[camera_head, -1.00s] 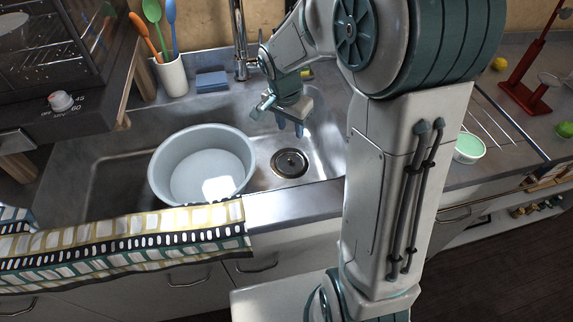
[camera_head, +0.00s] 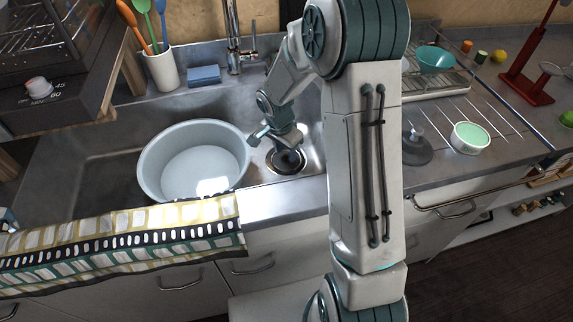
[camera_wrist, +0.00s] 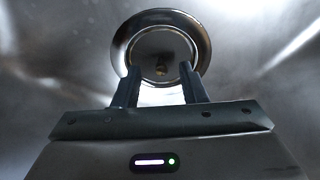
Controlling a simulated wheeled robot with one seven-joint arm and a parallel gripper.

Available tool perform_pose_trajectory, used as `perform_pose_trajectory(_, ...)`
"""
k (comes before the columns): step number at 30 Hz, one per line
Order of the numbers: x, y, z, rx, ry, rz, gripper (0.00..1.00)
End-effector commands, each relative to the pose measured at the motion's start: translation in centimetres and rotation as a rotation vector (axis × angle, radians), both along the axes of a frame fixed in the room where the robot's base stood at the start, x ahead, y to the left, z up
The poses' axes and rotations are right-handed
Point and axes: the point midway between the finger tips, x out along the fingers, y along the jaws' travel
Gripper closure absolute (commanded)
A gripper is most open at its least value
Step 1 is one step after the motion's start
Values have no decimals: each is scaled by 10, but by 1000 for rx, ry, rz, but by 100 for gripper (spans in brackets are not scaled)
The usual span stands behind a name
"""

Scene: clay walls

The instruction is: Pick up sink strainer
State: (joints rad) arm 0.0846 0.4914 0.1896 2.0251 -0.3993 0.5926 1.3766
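The sink strainer (camera_head: 287,161) is a round dark metal disc with a shiny rim, in the sink basin to the right of the grey tub. In the wrist view the strainer (camera_wrist: 161,52) lies just ahead of the fingertips, with a small knob in its middle. My gripper (camera_wrist: 163,72) is open, its two dark fingers spread over the near part of the strainer with nothing between them that I can see held. In the head view my gripper (camera_head: 284,146) points down over the strainer and partly hides it.
A big grey tub (camera_head: 194,160) fills the sink's middle, close to my gripper's left. A faucet (camera_head: 235,45) rises behind. A patterned towel (camera_head: 120,240) hangs over the front edge. A white bowl with green inside (camera_head: 470,137) stands on the right counter.

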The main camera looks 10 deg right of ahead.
Motion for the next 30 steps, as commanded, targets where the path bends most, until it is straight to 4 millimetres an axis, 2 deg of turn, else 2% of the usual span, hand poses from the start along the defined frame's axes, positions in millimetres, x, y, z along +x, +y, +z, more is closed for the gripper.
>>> perform_pose_trajectory(3, 2, -3, -21, 0, 5, -2, 62)
perform_pose_trajectory(7, 5, -5, -38, 0, 4, 1, 62)
perform_pose_trajectory(17, 6, -5, -44, 0, 0, 0, 62)
perform_pose_trajectory(21, 6, -6, -44, -1, 1, 0, 100)
perform_pose_trajectory(30, 6, -6, -44, -1, 1, 0, 100)
